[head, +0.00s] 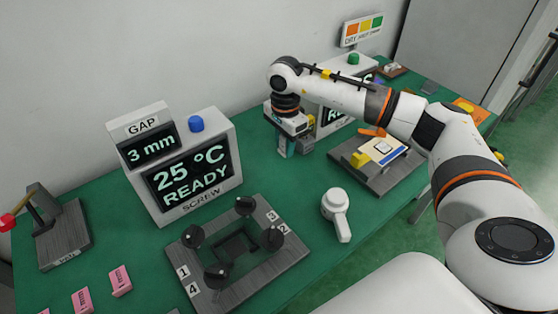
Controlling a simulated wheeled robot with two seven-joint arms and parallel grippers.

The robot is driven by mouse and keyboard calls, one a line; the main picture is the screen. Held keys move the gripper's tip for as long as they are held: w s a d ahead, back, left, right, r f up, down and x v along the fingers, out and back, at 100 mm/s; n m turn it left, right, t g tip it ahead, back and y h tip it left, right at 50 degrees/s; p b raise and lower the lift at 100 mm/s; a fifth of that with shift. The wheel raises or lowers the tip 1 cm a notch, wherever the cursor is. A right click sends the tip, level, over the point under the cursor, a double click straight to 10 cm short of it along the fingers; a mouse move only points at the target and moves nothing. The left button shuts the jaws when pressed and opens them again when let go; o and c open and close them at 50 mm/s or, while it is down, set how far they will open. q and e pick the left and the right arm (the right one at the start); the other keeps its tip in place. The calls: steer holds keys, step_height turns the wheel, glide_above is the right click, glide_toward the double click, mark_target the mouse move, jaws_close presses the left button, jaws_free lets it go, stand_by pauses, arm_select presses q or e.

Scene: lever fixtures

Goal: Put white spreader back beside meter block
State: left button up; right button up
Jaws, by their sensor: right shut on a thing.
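My right gripper (292,150) points down over the green table, between the two display boxes. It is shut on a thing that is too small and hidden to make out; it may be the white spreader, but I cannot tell. A white piece with a round head and a short handle (336,212) lies on the table in front of the gripper, apart from it. No block clearly marked as a meter shows. The right display box (336,116) stands behind my right arm, which hides part of it. My left gripper is out of view.
The 25 °C READY display box (189,170) stands left, with a four-knob plate (231,275) in front. A grey plate with a card and yellow block (376,178) lies right. A lever fixture (62,235) and pink blocks (120,280) are far left.

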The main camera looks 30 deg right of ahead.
mark_target(285, 173)
step_height(285, 173, down, 4)
steer(key=shift+s+r, duration=0.1)
steer(key=shift+s, duration=0.05)
steer(key=shift+f+p, duration=0.4)
steer(key=shift+f, duration=1.7)
steer(key=o, duration=0.9)
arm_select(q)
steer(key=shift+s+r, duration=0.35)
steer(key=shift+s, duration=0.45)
arm_select(e)
steer(key=shift+r, duration=0.2)
step_height(285, 173, up, 12)
steer(key=shift+b, duration=0.85)
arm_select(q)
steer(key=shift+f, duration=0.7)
